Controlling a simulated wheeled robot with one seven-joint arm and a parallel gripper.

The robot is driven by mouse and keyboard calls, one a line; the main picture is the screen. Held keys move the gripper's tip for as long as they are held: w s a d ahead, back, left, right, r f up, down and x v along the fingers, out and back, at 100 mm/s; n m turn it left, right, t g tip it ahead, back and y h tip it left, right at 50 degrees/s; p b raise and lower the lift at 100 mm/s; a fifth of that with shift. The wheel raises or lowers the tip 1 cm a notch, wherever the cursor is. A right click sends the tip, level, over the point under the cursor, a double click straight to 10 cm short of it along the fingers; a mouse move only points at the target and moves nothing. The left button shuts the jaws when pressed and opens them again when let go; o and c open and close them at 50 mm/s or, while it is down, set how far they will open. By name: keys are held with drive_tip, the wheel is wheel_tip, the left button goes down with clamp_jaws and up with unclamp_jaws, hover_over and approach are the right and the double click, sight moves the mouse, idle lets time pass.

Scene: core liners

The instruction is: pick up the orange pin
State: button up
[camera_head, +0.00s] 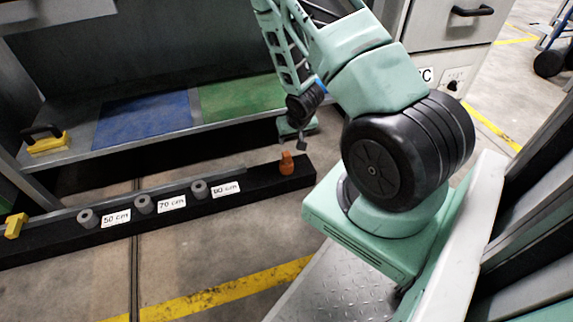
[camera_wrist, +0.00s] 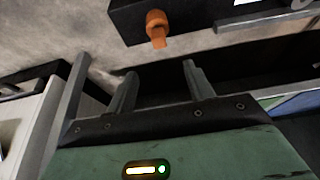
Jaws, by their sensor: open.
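The orange pin (camera_head: 286,164) stands upright near the right end of a long black beam, just right of the 80 cm label. It also shows in the wrist view (camera_wrist: 157,27) at the top, with a round head and a narrower end. My gripper (camera_head: 292,137) is above and slightly beyond the pin in the head view, apart from it. In the wrist view its two fingers (camera_wrist: 159,82) are spread with nothing between them, and the pin lies beyond their tips.
The black beam (camera_head: 240,190) holds grey pegs (camera_head: 200,189) beside labels for 50, 70 and 80 cm. A yellow piece (camera_head: 16,225) sits at its left end. A bench with blue (camera_head: 145,118) and green (camera_head: 240,95) mats stands behind. Floor in front is clear.

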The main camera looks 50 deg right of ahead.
drive_tip(key=b, duration=0.5)
approach(287, 154)
drive_tip(key=x, duration=0.5)
drive_tip(key=shift+a, duration=0.25)
drive_tip(key=b+x, duration=0.5)
drive_tip(key=x, duration=0.1)
drive_tip(key=shift+d, duration=0.2)
drive_tip(key=shift+r, duration=0.15)
drive_tip(key=c, duration=1.1)
